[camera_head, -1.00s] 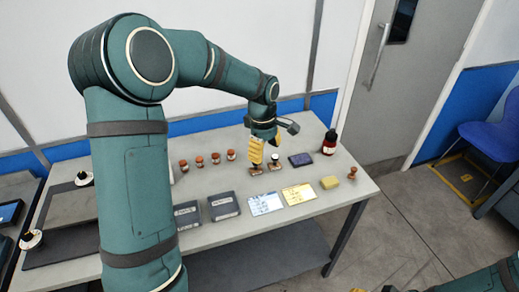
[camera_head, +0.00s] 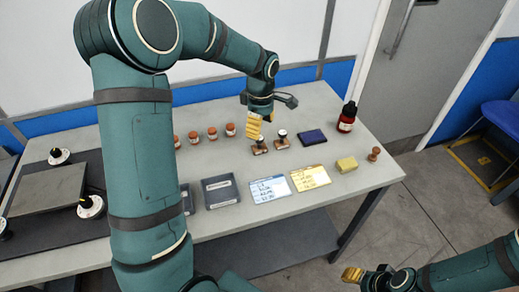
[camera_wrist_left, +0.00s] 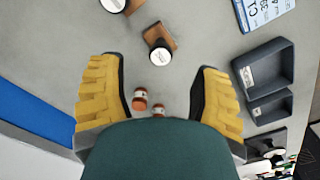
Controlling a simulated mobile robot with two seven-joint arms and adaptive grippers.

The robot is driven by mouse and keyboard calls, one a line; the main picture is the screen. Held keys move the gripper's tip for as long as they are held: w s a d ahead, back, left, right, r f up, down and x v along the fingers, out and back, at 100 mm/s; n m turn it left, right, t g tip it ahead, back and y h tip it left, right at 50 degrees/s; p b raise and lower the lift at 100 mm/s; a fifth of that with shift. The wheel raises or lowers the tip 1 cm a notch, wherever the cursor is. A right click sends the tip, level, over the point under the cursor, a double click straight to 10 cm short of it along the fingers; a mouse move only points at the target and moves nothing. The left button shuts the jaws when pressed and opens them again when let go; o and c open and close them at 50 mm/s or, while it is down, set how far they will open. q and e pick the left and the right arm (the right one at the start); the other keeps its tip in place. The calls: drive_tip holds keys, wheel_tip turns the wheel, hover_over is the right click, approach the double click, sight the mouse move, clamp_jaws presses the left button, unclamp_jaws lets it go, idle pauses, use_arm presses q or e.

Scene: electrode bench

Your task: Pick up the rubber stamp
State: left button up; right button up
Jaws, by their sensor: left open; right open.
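Two stamps with wooden bases and dark, white-topped handles stand upright side by side at the back middle of the table: a left stamp (camera_head: 261,147) and a right stamp (camera_head: 281,140). My left gripper (camera_head: 254,126) is open, with yellow fingers just above and beside the left stamp. In the left wrist view, one stamp (camera_wrist_left: 160,45) lies beyond the gap between the open fingers (camera_wrist_left: 158,95), not between them. The other stamp (camera_wrist_left: 113,4) is cut off at the top edge. My right gripper (camera_head: 352,273) is open and empty, low at the right, away from the table.
A dark blue pad (camera_head: 312,137) and a dark bottle (camera_head: 347,117) stand right of the stamps. Several brown-capped jars (camera_head: 212,133) stand to the left. In front are a dark tray (camera_head: 222,191), a blue card (camera_head: 270,189), a yellow card (camera_head: 310,178), a yellow block (camera_head: 346,164) and a wooden peg (camera_head: 374,154).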

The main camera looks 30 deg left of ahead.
sight(260, 143)
use_arm(q)
drive_tip(key=f+b, duration=0.1)
drive_tip(key=f, duration=0.6)
drive_tip(key=shift+a+f+b, duration=0.2)
drive_tip(key=shift+b, duration=0.15)
clamp_jaws()
